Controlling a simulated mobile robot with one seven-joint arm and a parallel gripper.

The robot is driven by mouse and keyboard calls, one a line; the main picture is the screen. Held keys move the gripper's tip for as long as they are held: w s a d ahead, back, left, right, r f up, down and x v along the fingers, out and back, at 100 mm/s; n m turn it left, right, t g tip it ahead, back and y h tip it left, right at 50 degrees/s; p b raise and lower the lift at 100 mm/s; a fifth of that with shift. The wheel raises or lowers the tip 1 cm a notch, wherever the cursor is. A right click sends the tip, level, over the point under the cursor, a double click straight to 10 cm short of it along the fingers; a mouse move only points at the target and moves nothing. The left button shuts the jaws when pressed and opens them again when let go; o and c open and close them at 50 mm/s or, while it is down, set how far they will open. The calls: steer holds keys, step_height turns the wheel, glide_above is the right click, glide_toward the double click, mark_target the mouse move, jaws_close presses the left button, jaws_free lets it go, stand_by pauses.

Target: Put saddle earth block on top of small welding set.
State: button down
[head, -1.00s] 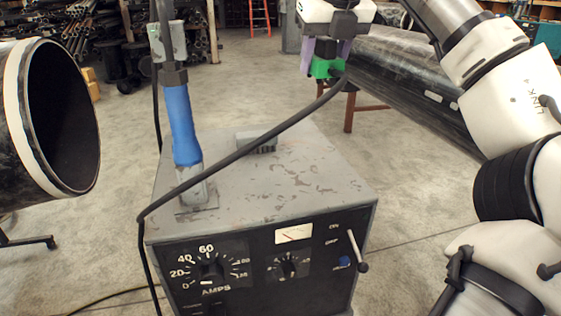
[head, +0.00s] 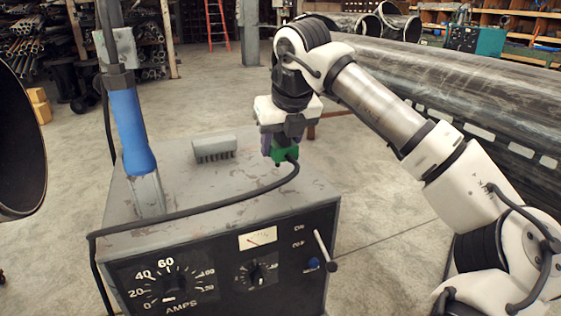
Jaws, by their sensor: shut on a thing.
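The small welding set (head: 180,193) is a grey box with a worn top and a black dial front marked AMPS, in the lower middle. My gripper (head: 279,146) is shut on the saddle earth block (head: 285,154), a small green block with a black cable leaving it. Purple finger parts show beside the block. The block is over the right rear part of the set's top in this view. I cannot tell whether its underside touches the top; the fingers hide part of it.
A blue-handled tool (head: 131,133) stands at the set's left. A grey ridged piece (head: 214,150) sits on the top's rear. The black cable (head: 190,212) crosses the front edge. A large pipe (head: 430,85) lies right; another pipe's open end (head: 20,150) is at left.

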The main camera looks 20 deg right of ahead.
mark_target(281, 158)
steer(key=shift+f, duration=2)
steer(key=shift+f+b, duration=0.15)
steer(key=shift+b, duration=0.15)
steer(key=c, duration=0.7)
jaws_free()
steer(key=shift+r, duration=0.3)
steer(key=p+v, duration=0.1)
steer(key=v, duration=1)
steer(key=shift+s+r, duration=0.25)
steer(key=shift+r, duration=0.05)
